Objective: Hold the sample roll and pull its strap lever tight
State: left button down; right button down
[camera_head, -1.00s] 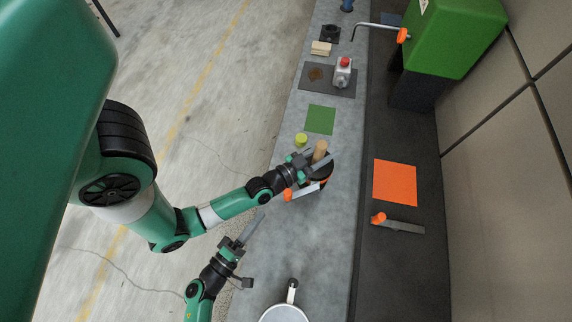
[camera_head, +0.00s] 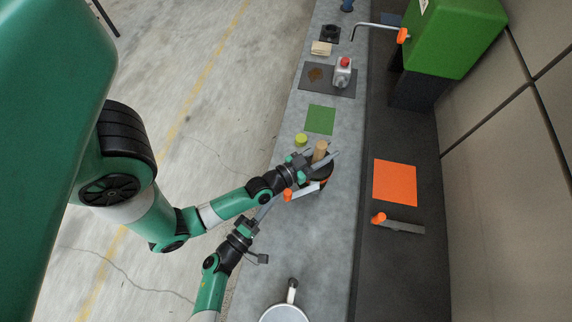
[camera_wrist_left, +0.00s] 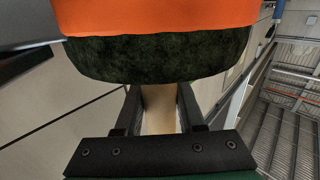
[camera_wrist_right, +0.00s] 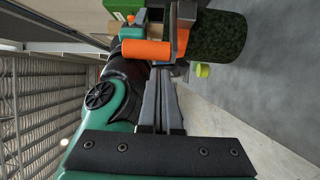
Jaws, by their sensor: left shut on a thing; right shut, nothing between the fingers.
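The sample roll (camera_head: 326,171) is a dark green turf roll with an orange band (camera_wrist_left: 150,15), on the grey bench. A tan wooden post (camera_head: 320,149) rises from it. My left gripper (camera_head: 319,158) is shut on this post, which shows between its fingers in the left wrist view (camera_wrist_left: 158,108). The strap lever (camera_head: 305,190) is a grey bar with an orange handle (camera_head: 288,195), sticking out to the left of the roll. My right gripper (camera_head: 269,205) is shut and empty, its fingertips close to the handle. In the right wrist view the handle (camera_wrist_right: 146,49) lies just beyond the fingertips; contact is unclear.
A yellow-green cylinder (camera_head: 301,139) and a green mat (camera_head: 321,120) lie beyond the roll. An orange mat (camera_head: 395,183) and another orange-handled bar (camera_head: 402,226) lie on the dark surface at right. A round pale object (camera_head: 284,314) sits at the bottom.

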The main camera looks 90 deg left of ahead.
jog(key=shift+x, duration=1.1)
jog(key=shift+d+f, duration=0.1)
jog(key=shift+d, duration=0.05)
jog(key=shift+w+d, duration=0.1)
jog(key=shift+d, duration=0.35)
jog(key=w+d, duration=0.5)
jog(key=d, duration=0.2)
jog(key=shift+w+f, duration=0.25)
jog(key=shift+w, duration=0.1)
